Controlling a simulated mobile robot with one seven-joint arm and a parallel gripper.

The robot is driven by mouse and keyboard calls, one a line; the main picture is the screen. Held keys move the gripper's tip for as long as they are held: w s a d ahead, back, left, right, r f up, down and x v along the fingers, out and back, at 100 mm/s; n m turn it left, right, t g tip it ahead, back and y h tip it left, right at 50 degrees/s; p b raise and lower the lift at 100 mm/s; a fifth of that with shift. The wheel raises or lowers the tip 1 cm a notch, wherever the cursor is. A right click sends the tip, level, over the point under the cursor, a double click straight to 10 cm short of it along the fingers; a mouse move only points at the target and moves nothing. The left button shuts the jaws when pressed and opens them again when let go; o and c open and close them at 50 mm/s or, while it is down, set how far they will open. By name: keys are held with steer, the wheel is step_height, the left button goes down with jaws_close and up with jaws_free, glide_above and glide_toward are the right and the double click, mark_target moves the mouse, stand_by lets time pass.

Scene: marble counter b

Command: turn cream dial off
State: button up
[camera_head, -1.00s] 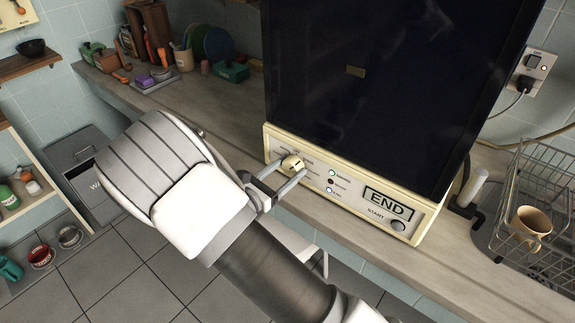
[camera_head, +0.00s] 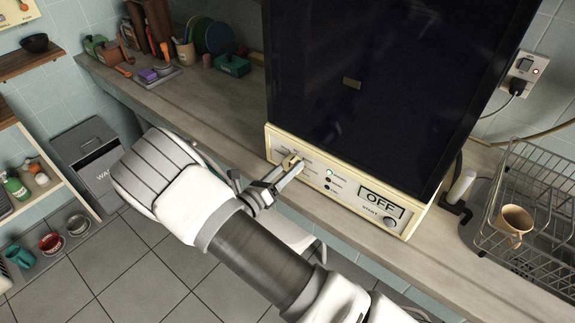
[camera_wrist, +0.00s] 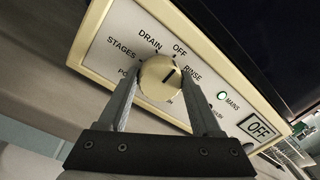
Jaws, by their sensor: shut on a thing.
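The cream dial (camera_head: 289,162) sits on the cream front panel (camera_head: 345,183) of the dark-fronted machine. In the wrist view, the round cream dial (camera_wrist: 160,78) has a dark pointer line slanting to the upper right, towards the side of the OFF and RINSE labels. The panel display (camera_head: 381,204) reads OFF, and the wrist view also shows the OFF display (camera_wrist: 259,129). My gripper (camera_head: 292,166) is shut on the dial, with one finger on each side of it in the wrist view (camera_wrist: 157,84). The fingers hide some lower labels.
Small lamps sit on the panel; the MAINS lamp (camera_wrist: 222,95) glows green. A START button (camera_head: 389,222) is under the display. A wire dish rack (camera_head: 530,215) with a tan mug (camera_head: 514,222) stands at right. The counter (camera_head: 215,115) left of the machine is partly clear.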

stand_by(0.4)
steer(key=o, duration=1.4)
steer(key=v, duration=1.7)
steer(key=shift+s+a, duration=0.1)
steer(key=shift+s, duration=0.1)
